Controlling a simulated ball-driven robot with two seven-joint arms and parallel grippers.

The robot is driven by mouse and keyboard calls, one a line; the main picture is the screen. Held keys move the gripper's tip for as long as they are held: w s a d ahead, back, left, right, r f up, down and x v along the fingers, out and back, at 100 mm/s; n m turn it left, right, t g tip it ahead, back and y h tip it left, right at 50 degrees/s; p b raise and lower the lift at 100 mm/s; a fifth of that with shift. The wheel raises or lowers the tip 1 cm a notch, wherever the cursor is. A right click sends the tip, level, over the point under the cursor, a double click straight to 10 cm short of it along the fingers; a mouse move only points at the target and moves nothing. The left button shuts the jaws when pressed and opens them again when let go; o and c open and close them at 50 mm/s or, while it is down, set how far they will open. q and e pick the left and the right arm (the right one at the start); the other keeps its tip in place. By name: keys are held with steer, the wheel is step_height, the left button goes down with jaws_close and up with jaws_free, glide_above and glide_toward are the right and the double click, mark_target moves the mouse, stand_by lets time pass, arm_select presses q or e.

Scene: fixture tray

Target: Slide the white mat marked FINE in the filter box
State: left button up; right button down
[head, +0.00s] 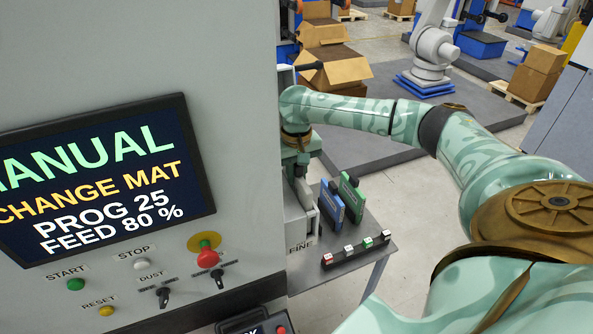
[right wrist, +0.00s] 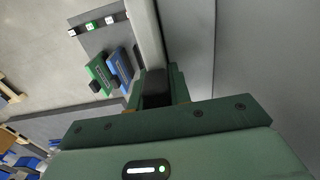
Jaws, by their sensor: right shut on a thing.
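My right gripper (head: 302,180) is beside the right side of the grey machine. It is shut on a dark handle, which shows between its fingers in the right wrist view (right wrist: 155,88). A pale flat slab, which looks like the white mat (head: 301,228), stands on edge under the gripper, close to the machine's side. The word FINE shows near its lower end. In the right wrist view the mat (right wrist: 147,35) runs up from the handle, next to a dark recess. The filter box's opening is mostly hidden, so I cannot tell how far in the mat is. My left gripper is not in view.
A blue mat (head: 331,205) and a green mat (head: 351,197) stand upright on the small grey table (head: 375,258). A dark strip with coloured blocks (head: 357,251) lies in front. The machine's screen (head: 100,180) reads CHANGE MAT. An open carton (head: 335,68) is behind.

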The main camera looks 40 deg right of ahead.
steer(key=shift+f, duration=1.15)
steer(key=c, duration=1.2)
jaws_free()
steer(key=shift+r, duration=0.1)
step_height(320, 180, up, 16)
